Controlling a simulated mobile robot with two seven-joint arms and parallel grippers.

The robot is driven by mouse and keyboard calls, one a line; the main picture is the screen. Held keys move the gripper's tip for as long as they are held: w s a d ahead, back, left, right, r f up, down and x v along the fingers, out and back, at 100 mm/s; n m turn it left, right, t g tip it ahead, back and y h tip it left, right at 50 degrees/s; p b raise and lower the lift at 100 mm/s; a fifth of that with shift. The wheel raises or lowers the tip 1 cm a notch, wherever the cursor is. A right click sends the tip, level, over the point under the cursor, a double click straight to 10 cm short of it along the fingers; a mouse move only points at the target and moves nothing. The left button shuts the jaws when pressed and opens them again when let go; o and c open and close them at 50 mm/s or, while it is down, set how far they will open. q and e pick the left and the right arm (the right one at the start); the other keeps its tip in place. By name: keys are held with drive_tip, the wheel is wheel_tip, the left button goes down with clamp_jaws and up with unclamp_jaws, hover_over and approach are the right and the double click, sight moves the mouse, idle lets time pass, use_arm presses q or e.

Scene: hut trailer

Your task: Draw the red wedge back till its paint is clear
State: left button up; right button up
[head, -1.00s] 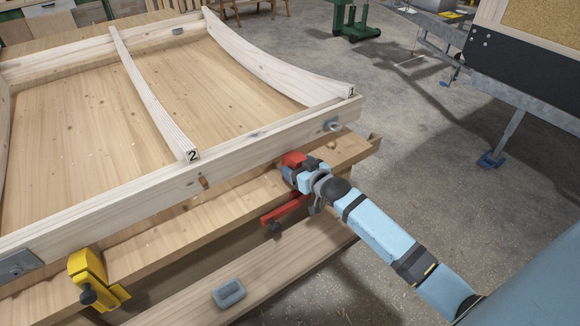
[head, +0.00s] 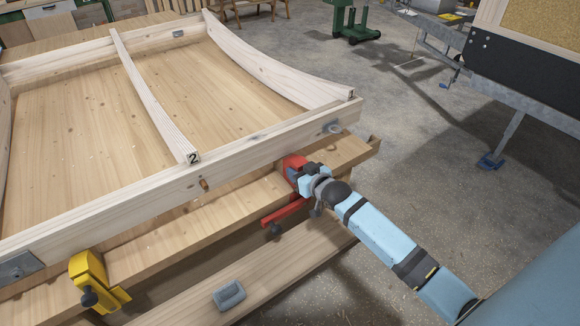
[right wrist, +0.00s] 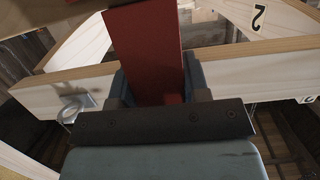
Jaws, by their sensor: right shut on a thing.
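The red wedge (head: 294,162) is at the bench's front edge, close beside the near rail of the wooden frame, in the head view. In the right wrist view it is a flat red piece (right wrist: 146,50) standing up between the fingers. My right gripper (head: 302,176) is shut on it from the front right; the fingers hide its lower part. A red bar with a dark knob (head: 284,213) lies just below; I cannot tell whether it is joined to the wedge. I cannot see where the wedge's paint ends. My left gripper is not in view.
The pale frame's near rail (head: 250,147) lies along the bench, with a rib marked 2 (head: 160,110). A yellow clamp (head: 92,275) grips the bench edge at left. A grey block (head: 228,294) sits on a lower plank.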

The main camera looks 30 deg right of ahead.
drive_tip(key=shift+s+p, duration=0.65)
drive_tip(key=shift+s, duration=0.15)
drive_tip(key=shift+s+d, duration=0.1)
drive_tip(key=shift+s+p, duration=0.3)
drive_tip(key=o, duration=1.2)
